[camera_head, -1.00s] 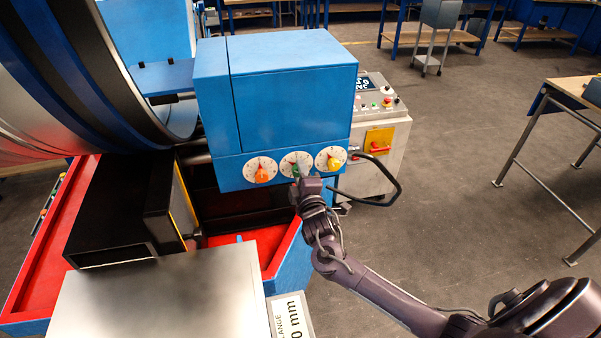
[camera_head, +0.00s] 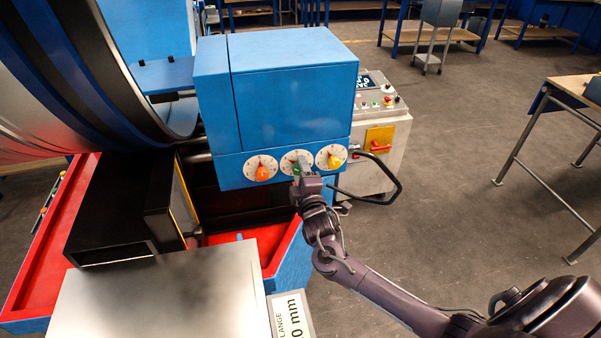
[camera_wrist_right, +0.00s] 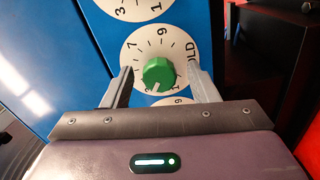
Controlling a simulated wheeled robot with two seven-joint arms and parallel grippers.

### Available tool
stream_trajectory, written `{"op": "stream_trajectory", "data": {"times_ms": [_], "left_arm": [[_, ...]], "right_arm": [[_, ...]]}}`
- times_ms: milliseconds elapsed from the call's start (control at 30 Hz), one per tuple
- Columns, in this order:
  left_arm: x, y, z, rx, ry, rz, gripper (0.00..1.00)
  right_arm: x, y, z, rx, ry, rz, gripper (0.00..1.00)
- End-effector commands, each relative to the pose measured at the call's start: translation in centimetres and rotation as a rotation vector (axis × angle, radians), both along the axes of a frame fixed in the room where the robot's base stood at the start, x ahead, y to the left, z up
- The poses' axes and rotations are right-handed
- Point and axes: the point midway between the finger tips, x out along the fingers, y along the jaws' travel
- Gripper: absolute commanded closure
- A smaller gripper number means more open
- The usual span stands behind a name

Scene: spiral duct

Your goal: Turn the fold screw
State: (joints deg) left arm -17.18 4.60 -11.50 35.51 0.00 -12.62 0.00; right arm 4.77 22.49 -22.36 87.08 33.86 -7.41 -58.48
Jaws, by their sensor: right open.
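The fold screw is a green round knob (camera_wrist_right: 158,73) with a white pointer mark. It sits on a white numbered dial (camera_wrist_right: 145,48) whose visible lettering reads "OLD". In the head view this dial (camera_head: 288,160) is the middle one of three on the front of a blue machine box (camera_head: 290,100). My right gripper (camera_wrist_right: 160,70) is open, with one finger on each side of the green knob. A gap shows between the knob and each finger. In the head view my right gripper (camera_head: 304,170) partly covers the green knob. My left gripper is not in view.
An orange knob (camera_head: 262,173) and a yellow knob (camera_head: 334,161) flank the middle dial. A grey plate (camera_head: 160,300) and red tray (camera_head: 30,270) lie at lower left.

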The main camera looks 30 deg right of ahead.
Motion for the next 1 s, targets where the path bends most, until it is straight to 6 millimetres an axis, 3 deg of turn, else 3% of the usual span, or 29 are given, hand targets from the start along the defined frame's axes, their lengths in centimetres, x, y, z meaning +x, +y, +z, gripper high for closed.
{"op": "stream_trajectory", "data": {"times_ms": [433, 1000], "left_arm": [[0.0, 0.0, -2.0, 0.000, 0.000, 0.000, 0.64], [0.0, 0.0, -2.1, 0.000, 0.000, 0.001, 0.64]], "right_arm": [[-6.4, 1.7, -0.3, 0.000, 0.001, 0.001, 0.46], [-7.1, 1.9, 0.0, -0.001, 0.000, 0.001, 0.46]]}}
